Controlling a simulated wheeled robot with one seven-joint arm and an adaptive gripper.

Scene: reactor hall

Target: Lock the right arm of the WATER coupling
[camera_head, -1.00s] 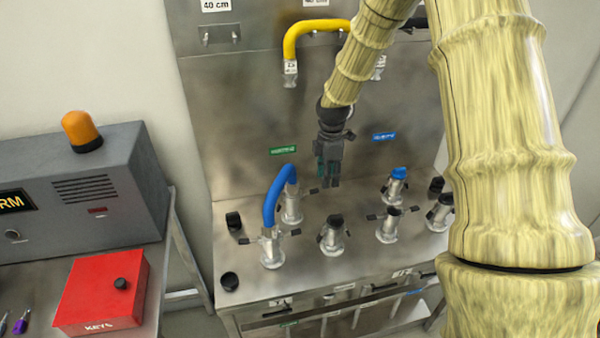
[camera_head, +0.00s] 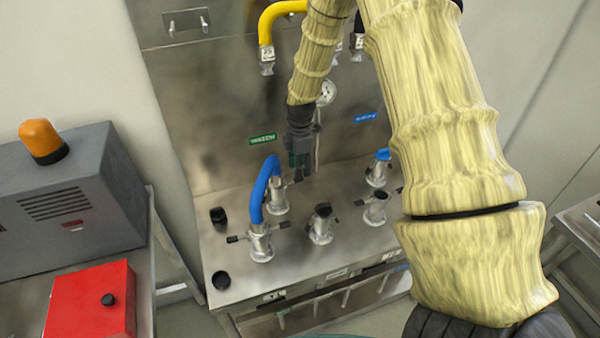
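My gripper (camera_head: 300,166) points down above the back of the steel bench, close to the rear left coupling (camera_head: 277,198). Its dark fingers are small here, and I cannot tell whether they are apart or touch anything. A blue hose (camera_head: 260,187) joins that coupling to the front left coupling (camera_head: 261,246), which has dark-tipped arms out to both sides. A green label (camera_head: 262,139) is on the panel behind the left pair and a blue label (camera_head: 365,117) is further right. Neither label is readable, so I cannot tell which coupling is WATER.
Black-capped couplings (camera_head: 320,226) and (camera_head: 375,210) stand to the right, with a blue-capped coupling (camera_head: 378,172) behind, partly hidden by my arm. A yellow hose (camera_head: 272,22) hangs above. A red box (camera_head: 90,302) and grey alarm unit (camera_head: 70,200) are at left.

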